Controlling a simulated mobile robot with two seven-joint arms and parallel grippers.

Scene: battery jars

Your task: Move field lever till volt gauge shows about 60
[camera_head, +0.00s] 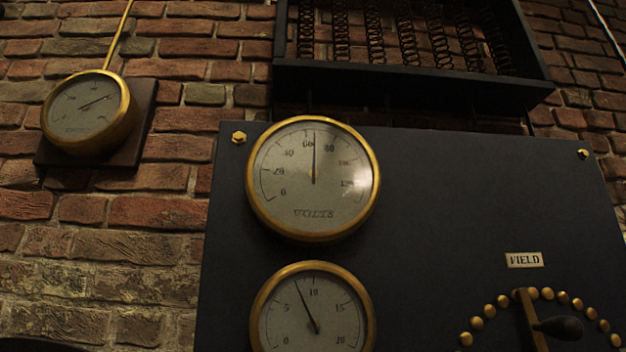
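The volt gauge (313,179) is a round brass-rimmed dial marked VOLTS on the dark panel, left of the panel's middle. Its needle points almost straight up, just right of the 60 mark and short of 80. The field lever (530,320) is at the lower right, below the FIELD label (524,260). Its brass arm points up at the top of an arc of brass studs (503,301), with a dark knob (560,328) to its right. The lever's lower end is cut off by the frame. Neither gripper is in view.
A second dial (312,310), reading a little under 10, sits below the volt gauge. A smaller brass gauge (90,112) hangs on the brick wall at left. A dark rack of coil springs (411,71) juts out above the panel (450,200). The panel's middle is bare.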

